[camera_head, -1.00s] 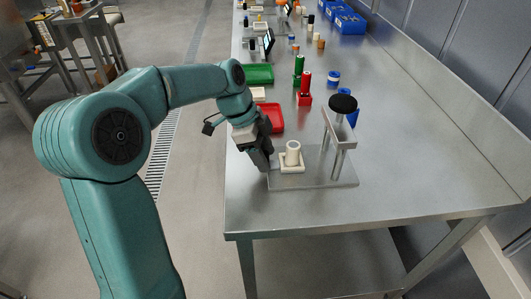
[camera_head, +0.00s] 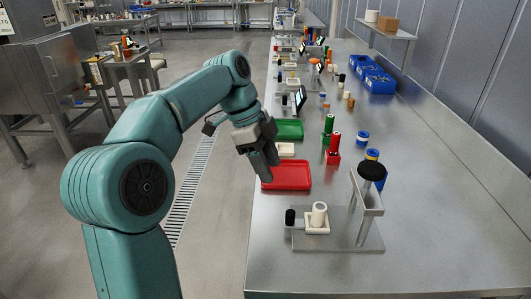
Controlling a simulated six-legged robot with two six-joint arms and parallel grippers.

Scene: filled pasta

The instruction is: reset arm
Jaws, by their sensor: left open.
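My left gripper (camera_head: 267,170) is open and empty. It hangs in the air over the near left part of the red tray (camera_head: 306,175), at the table's left edge. My left arm reaches in from the left. On the near part of the table is a flat metal stand (camera_head: 340,240) with an upright frame and a black round knob (camera_head: 372,170). A white cylinder (camera_head: 319,214) stands in a white square holder on its plate, with a small black piece (camera_head: 290,217) to the left. My right gripper is not in view.
A green tray (camera_head: 288,130) lies beyond the red one. A red bottle (camera_head: 334,148), a green bottle (camera_head: 327,128) and blue-lidded jars (camera_head: 362,138) stand on the steel table (camera_head: 440,200). Blue bins (camera_head: 379,83) are farther back. The table's right side is clear.

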